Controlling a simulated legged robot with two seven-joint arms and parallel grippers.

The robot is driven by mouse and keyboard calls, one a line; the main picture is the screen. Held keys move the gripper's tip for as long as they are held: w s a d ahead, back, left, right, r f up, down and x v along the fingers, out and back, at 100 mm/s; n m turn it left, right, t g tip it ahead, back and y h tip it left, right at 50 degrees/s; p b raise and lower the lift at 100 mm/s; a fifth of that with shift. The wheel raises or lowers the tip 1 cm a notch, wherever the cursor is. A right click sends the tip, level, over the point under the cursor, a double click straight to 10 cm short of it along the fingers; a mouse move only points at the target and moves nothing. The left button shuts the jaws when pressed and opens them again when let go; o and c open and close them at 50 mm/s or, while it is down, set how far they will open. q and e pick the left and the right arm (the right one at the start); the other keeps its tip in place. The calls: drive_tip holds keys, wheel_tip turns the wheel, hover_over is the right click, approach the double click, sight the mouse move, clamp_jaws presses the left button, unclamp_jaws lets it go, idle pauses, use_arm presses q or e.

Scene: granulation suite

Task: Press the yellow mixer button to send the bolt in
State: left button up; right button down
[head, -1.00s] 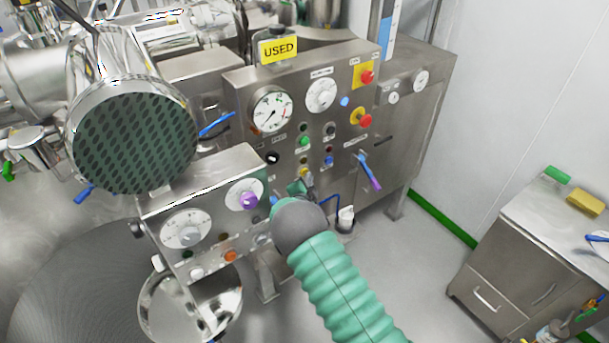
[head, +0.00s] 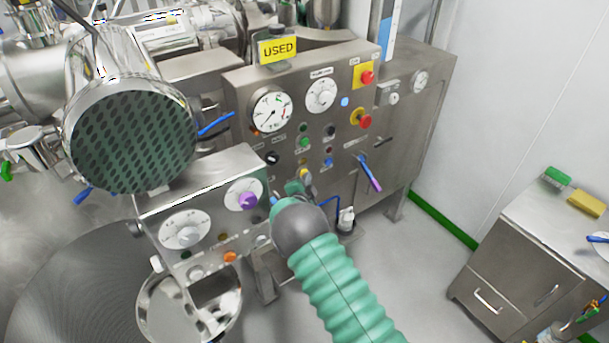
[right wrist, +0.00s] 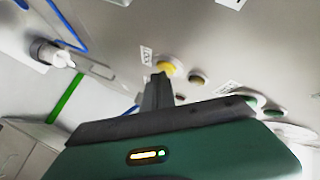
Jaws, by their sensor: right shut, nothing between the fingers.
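The yellow mixer button (right wrist: 168,67) is a small round button on the steel panel, beside a white label, in the right wrist view. My right gripper (right wrist: 161,77) is shut and empty, with its narrow fingertips right at the button's lower edge. I cannot tell whether they touch or press it. In the head view the yellow button (head: 304,173) shows only partly above the right gripper (head: 299,186), on the lower part of the control panel. My left gripper is not in view. I cannot make out a bolt.
The control panel (head: 238,95) carries gauges, red buttons and a blue-purple lever (head: 370,175). A smaller control box (head: 160,212) stands close left of my right arm. A steel cabinet (head: 508,262) is at the right, with open floor between.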

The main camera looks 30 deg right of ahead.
idle(0.3)
drive_tip(key=shift+s+d, duration=0.1)
drive_tip(key=shift+s, duration=0.75)
drive_tip(key=shift+s+d+p, duration=0.2)
drive_tip(key=shift+s+p, duration=0.25)
drive_tip(key=shift+s, duration=2.05)
drive_tip(key=shift+f, duration=0.1)
